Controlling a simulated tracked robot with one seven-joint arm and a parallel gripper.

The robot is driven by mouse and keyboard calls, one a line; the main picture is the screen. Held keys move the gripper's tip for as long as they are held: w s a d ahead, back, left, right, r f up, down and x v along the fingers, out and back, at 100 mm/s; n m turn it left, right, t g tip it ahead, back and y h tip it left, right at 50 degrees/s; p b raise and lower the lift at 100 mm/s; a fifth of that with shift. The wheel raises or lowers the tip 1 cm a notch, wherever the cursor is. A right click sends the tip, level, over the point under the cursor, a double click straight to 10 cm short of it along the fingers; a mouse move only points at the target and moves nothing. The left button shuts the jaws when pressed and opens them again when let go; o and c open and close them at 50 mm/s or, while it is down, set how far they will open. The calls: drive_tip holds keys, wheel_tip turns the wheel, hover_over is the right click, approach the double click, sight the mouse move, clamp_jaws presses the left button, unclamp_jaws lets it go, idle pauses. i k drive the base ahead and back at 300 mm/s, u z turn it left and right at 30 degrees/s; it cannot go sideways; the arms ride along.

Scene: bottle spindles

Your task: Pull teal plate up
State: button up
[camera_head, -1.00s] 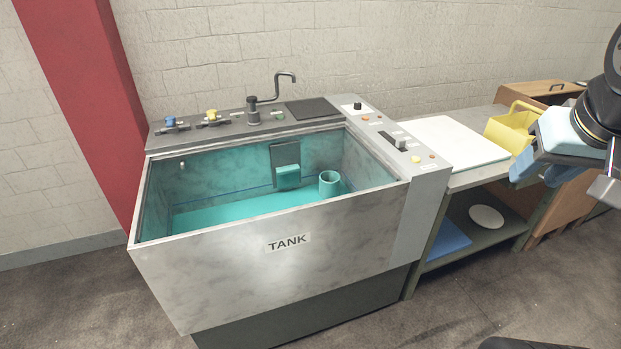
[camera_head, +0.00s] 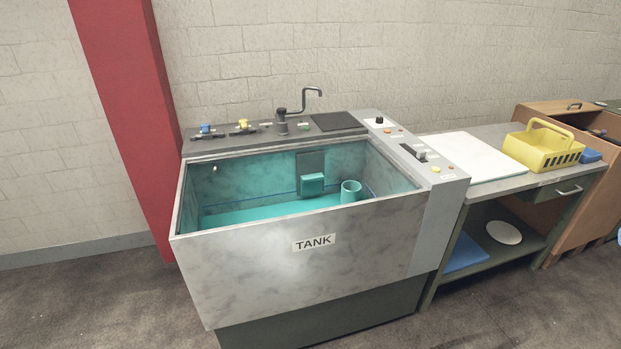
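The open grey tank (camera_head: 240,258), labelled TANK, stands against the wall. Inside it, a flat teal surface (camera_head: 265,212) spans the bottom. A small teal box-like piece (camera_head: 313,185) sits in front of a dark grey panel (camera_head: 311,161) on the tank's back wall. A teal cylinder (camera_head: 351,191) stands to the right of it. I cannot tell for certain which teal part is the plate. The tank's front wall hides the lower part of the inside. My gripper is not in view.
A workbench at right holds a white board (camera_head: 470,156) and a yellow basket (camera_head: 543,148). The floor in front is clear.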

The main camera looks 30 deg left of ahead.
sight(312, 184)
drive_tip(key=u, duration=0.4)
drive_tip(key=i, duration=0.75)
drive_tip(key=u, duration=0.9)
drive_tip(key=i, duration=0.75)
drive_tip(key=u, duration=0.05)
drive_tip(key=k, duration=0.9)
drive_tip(key=u, duration=0.2)
drive_tip(key=i, duration=0.9)
drive_tip(key=z, duration=0.05)
